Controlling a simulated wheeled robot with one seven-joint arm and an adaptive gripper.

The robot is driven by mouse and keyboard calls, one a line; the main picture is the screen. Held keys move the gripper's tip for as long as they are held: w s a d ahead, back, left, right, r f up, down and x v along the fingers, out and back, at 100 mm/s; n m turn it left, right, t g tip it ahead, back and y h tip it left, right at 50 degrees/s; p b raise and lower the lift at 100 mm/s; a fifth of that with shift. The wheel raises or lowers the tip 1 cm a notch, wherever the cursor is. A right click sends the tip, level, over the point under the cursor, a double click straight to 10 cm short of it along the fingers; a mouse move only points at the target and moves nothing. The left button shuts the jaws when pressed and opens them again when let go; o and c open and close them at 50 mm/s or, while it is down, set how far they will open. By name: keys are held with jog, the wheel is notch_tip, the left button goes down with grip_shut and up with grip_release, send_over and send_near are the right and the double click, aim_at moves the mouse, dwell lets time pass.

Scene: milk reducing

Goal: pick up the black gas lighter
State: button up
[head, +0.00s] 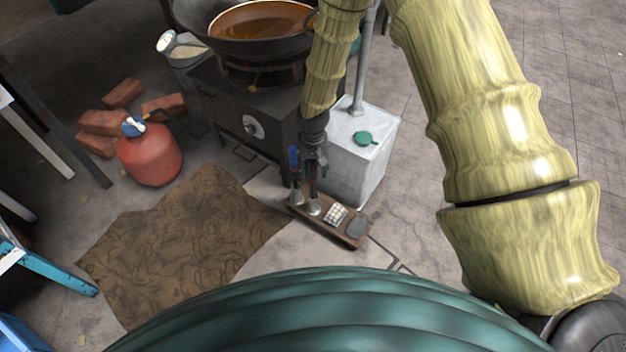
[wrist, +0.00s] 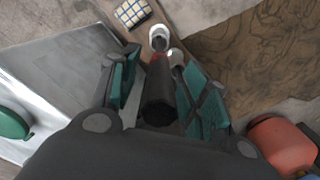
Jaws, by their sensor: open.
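The black gas lighter (wrist: 159,95) stands upright between the two teal-padded fingers of my gripper (wrist: 163,85) in the wrist view. A gap shows between it and the fingers, and I cannot tell whether either finger touches it. In the head view my gripper (head: 312,165) is open, pointing down over the small wooden board (head: 350,242), and mostly hides the lighter. A metal cup (head: 314,207) stands below the gripper.

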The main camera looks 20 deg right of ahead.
jog(key=shift+f, duration=0.6)
grip_shut()
jog(key=shift+r, duration=0.15)
